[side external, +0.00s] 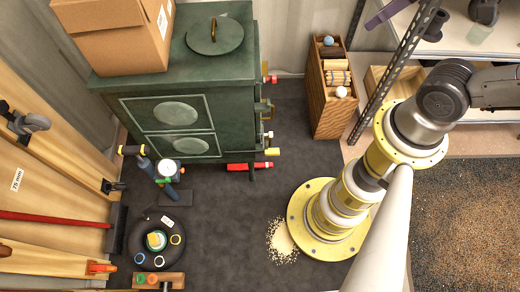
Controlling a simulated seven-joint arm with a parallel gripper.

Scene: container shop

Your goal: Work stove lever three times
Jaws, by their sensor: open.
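The dark green stove (240,62) stands at the back left, with two oval-panelled doors on its front and a round lid (215,36) with a brass handle on top. Several small handles stick out along its right side: a red-tipped one (270,79), a brass one (264,108), a pale-knobbed one (268,135) and a yellow-ended one (272,151). A red bar (240,166) lies low beside them. I cannot tell which is the lever. My gripper is not in view; my arm stands right of the stove and leaves the picture at the right edge.
A cardboard box (115,35) sits on the stove. A wooden crate (328,105) stands behind. Pale granules (280,240) lie by my base. A black round tray (140,252) holds small rings and tape. The dark floor between stove and base is mostly clear.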

